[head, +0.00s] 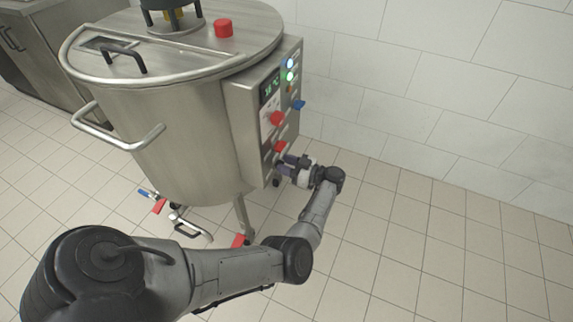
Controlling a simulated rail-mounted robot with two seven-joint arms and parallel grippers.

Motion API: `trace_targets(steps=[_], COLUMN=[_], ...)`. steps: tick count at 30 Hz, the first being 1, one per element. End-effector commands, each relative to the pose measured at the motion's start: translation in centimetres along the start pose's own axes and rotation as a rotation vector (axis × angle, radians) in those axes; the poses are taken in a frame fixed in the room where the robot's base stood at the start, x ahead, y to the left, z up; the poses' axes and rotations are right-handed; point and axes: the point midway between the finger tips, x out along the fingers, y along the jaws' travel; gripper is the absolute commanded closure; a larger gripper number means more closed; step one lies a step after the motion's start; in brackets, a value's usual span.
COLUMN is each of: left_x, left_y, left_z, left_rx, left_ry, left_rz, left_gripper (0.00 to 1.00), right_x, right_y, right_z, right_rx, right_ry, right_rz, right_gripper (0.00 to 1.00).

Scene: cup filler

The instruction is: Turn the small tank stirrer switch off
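The small steel tank (185,125) stands on legs at the picture's centre left. Its control box (258,120) is on the right side, with a lit display (269,88), lit buttons (290,70), a red round knob (277,118), a blue switch (298,105) and a red switch (280,147). Which one is the stirrer switch I cannot read. My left gripper (285,166) is at the box's lower right edge, just below the red switch. Its fingers are small and partly against the box, so their opening and any contact are unclear. My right gripper is out of view.
A white tiled wall (430,75) stands behind and right of the tank. A blue-handled valve (147,193) and a red part (240,240) are low by the tank's legs. A steel cabinet (50,50) is at upper left. The floor at right is clear.

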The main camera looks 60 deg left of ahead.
Motion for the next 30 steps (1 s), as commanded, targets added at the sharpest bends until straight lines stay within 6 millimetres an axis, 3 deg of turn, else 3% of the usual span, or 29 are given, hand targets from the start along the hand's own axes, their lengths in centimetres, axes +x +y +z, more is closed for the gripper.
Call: trace_targets(steps=[5, 17, 30], left_x=[0.01, -0.02, -0.05], left_y=[0.00, -0.01, -0.12], left_z=[-0.01, -0.01, 0.00], left_rx=[0.000, 0.000, -0.056], left_ry=[0.000, 0.000, -0.001], left_rz=[0.000, -0.001, -0.001], left_gripper=[0.62, 0.99, 1.00], right_x=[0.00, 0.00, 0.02], right_y=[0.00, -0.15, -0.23], right_z=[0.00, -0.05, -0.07], right_rx=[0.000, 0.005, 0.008], right_ry=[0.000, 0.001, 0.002], right_rz=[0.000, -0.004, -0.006], right_gripper=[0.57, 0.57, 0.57])
